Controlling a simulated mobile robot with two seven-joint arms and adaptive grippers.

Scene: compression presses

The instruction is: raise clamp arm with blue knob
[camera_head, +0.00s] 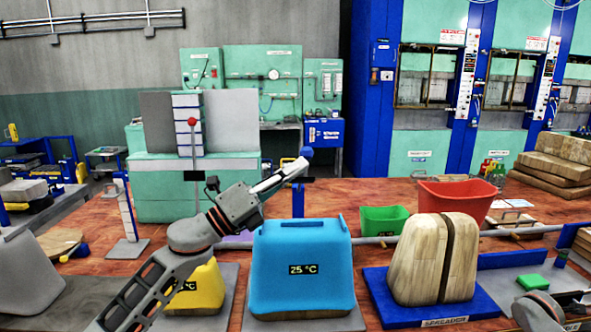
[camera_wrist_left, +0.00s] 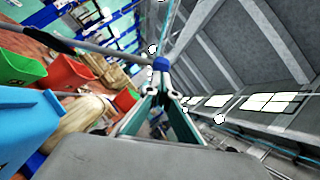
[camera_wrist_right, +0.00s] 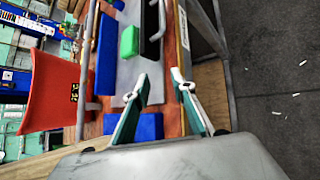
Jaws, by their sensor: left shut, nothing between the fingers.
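A blue knob (camera_head: 307,152) shows at the tip of my left gripper (camera_head: 293,170), above a blue post (camera_head: 298,202) behind the light-blue 25 °C block. In the left wrist view the blue knob (camera_wrist_left: 161,63) sits just beyond the fingertips (camera_wrist_left: 160,90), at the end of a grey rod (camera_wrist_left: 105,48). The fingers are shut with nothing between them; I cannot tell whether they touch the knob. In the head view the gripper hides most of the clamp arm. My right gripper (camera_wrist_right: 160,85) is open and empty over the right side of the table.
The light-blue block (camera_head: 300,255), a yellow block (camera_head: 207,285) and a wooden block (camera_head: 425,265) stand in front. Red (camera_head: 455,197) and green (camera_head: 383,220) bins are at right. Another blue knob (camera_head: 82,250) lies low at left; a red knob (camera_head: 192,122) stands upright behind.

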